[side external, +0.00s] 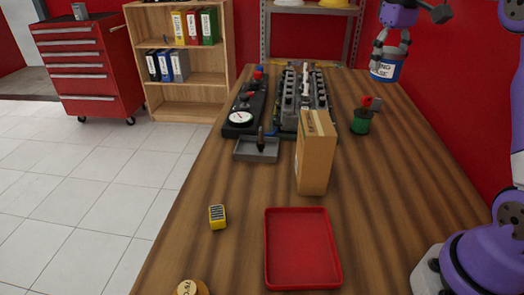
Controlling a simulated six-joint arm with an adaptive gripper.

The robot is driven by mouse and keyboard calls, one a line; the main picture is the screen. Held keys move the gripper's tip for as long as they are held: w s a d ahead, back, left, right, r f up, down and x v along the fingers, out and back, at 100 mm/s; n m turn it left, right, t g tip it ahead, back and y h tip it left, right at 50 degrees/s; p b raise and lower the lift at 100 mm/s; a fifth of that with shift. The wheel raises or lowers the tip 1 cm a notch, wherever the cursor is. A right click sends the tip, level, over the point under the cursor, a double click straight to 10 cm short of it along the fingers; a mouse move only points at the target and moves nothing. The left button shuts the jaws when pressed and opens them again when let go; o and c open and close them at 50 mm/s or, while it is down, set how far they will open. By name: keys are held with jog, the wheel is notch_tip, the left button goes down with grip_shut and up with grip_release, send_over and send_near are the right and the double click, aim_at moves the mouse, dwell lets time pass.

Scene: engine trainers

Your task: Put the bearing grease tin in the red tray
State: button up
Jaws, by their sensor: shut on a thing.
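The bearing grease tin (385,70) is a blue can with a white label, partly readable, at the far right of the table. My gripper (384,52) is above it with its fingers down at the tin's top, shut on it. I cannot tell whether the tin still touches the table. The red tray (270,248) lies flat and empty at the near middle of the table, well away from the tin.
A tall cardboard box (315,152) stands behind the tray. An engine block (304,98), a gauge panel (243,112), a grey tray (256,150) and a green can (361,121) stand farther back. A yellow block (217,216) and a round tan object (190,287) lie left of the tray.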

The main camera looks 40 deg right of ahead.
jog(key=s+a+r+n, duration=0.15)
jog(key=a+n, duration=0.35)
jog(key=a, duration=1.7)
jog(key=s+a+n, duration=0.7)
jog(key=s+a, duration=0.8)
jog(key=s, duration=0.2)
send_over(299, 246)
notch_tip(299, 246, down, 19)
jog(key=shift+a+r, duration=0.1)
jog(key=shift+f, duration=2.05)
jog(key=shift+f, duration=0.1)
